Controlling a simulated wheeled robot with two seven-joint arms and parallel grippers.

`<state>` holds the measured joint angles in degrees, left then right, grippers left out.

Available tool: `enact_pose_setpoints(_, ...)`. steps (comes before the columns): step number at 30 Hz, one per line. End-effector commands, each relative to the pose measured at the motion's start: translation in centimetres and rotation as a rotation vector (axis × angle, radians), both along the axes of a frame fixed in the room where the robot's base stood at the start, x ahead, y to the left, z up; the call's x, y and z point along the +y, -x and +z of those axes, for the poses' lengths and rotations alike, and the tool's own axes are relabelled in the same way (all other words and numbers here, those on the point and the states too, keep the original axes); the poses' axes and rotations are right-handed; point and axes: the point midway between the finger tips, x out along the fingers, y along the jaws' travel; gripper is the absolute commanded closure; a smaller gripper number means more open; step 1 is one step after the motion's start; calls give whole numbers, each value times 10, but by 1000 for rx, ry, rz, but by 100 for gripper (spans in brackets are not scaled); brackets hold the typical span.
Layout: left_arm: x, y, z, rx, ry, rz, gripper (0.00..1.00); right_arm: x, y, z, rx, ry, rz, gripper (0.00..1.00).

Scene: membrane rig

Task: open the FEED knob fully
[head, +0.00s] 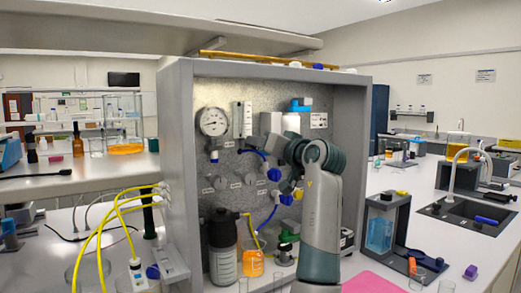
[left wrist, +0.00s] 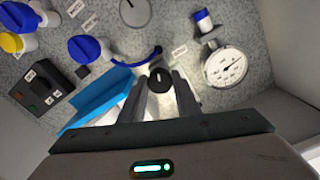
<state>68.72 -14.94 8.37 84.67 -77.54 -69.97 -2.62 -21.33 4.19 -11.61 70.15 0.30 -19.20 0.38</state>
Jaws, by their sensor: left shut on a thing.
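A round black knob (left wrist: 160,79) with a white pointer line sits on the speckled panel, between the fingers of my left gripper (left wrist: 160,90) in the left wrist view. The fingers are shut on its sides. The label beside it (left wrist: 179,51) is too small to read, so I cannot confirm the name FEED. In the head view my left gripper (head: 268,127) is against the upper middle of the panel (head: 225,92), and the arm hides the knob. My right gripper is not in view.
A pressure gauge (left wrist: 226,69) is close to the fingers, and blue valve handles (left wrist: 88,48) are on the other side. The cabinet's side walls (head: 180,150) flank the panel.

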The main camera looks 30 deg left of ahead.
Motion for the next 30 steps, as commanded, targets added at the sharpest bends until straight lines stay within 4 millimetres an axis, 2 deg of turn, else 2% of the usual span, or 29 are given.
enact_pose_setpoints(1, 0, 0, -5, -35, 27, 0, 93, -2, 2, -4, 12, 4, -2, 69)
enact_pose_setpoints(15, 0, -1, -4, -325, 198, 1, 93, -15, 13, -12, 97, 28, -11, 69)
enact_pose_setpoints(30, 0, -1, -4, -379, 232, 2, 93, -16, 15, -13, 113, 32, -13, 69)
